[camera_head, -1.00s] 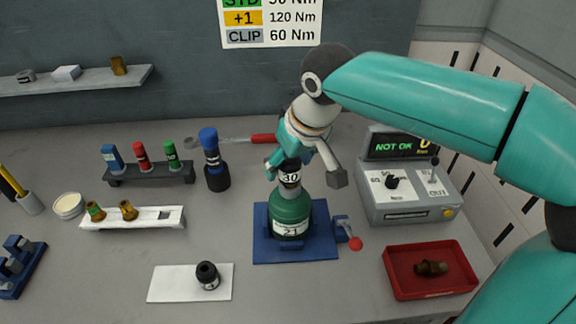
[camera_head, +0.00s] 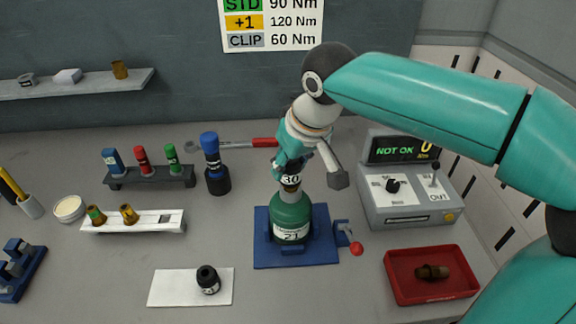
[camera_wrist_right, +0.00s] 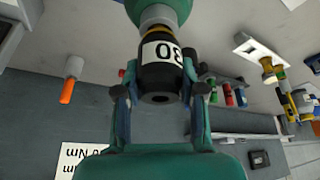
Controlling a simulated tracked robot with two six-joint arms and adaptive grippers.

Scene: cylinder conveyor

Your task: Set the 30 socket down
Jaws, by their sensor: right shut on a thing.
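The 30 socket (camera_head: 291,179), black with a white label, is held upright in my right gripper (camera_head: 290,168), over the neck of the green gas cylinder (camera_head: 291,216). A brass valve part (camera_head: 290,188) shows just under the socket; I cannot tell if they touch. In the right wrist view the socket (camera_wrist_right: 161,72) sits between the two fingers of my right gripper (camera_wrist_right: 160,92), its square-holed end toward the camera. The cylinder stands in a blue clamp base (camera_head: 325,245). My left gripper is not in view.
A white mat (camera_head: 165,284) holds another black socket (camera_head: 208,280). A red tray (camera_head: 432,298) holds a brass valve (camera_head: 432,272). A tester box (camera_head: 410,200) reads NOT OK. A dark rack (camera_head: 150,180), a blue-topped bottle (camera_head: 216,165) and a white valve rack (camera_head: 160,225) stand left.

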